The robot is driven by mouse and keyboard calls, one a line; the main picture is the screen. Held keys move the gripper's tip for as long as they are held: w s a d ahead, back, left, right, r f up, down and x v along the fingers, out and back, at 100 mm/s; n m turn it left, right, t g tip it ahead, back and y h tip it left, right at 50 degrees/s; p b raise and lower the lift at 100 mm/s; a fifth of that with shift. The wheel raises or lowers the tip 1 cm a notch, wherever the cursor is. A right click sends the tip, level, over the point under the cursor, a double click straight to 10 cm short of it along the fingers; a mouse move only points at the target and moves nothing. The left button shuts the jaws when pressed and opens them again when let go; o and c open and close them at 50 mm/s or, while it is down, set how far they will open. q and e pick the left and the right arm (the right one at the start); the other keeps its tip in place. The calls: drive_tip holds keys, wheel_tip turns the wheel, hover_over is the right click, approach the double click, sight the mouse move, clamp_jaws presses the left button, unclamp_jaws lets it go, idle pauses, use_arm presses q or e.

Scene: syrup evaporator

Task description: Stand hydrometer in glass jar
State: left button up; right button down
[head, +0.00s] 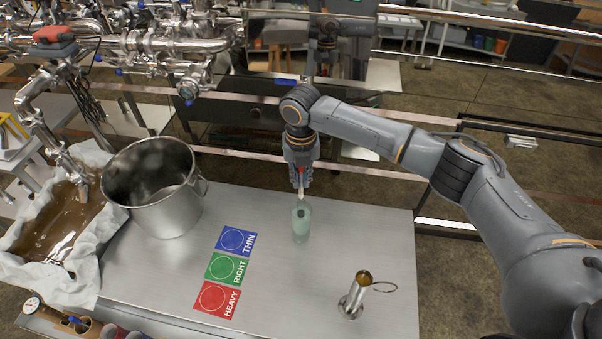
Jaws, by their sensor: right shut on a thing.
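The glass jar (301,228) is a small, pale green, see-through vessel standing upright on the metal table. My right gripper (301,182) points down from above, just over the jar, and is shut on the hydrometer (300,195). The hydrometer is a thin, pale piece with a bit of red near the fingers. It hangs about upright, with its lower end at the jar's mouth. A dark spot shows inside the jar's upper part; I cannot tell how deep the hydrometer sits or whether it touches the glass. My left gripper is not in view.
A steel pot (165,215) stands at the table's left. Blue, green and red cards (224,268) marked THIN, RIGHT and HEAVY lie left of the jar.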

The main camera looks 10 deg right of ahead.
sight(301, 197)
drive_tip(key=shift+f+b, duration=2.4)
drive_tip(key=shift+f, duration=2.55)
drive_tip(key=c, duration=1.3)
unclamp_jaws()
drive_tip(key=o, duration=1.3)
drive_tip(key=shift+r, duration=0.15)
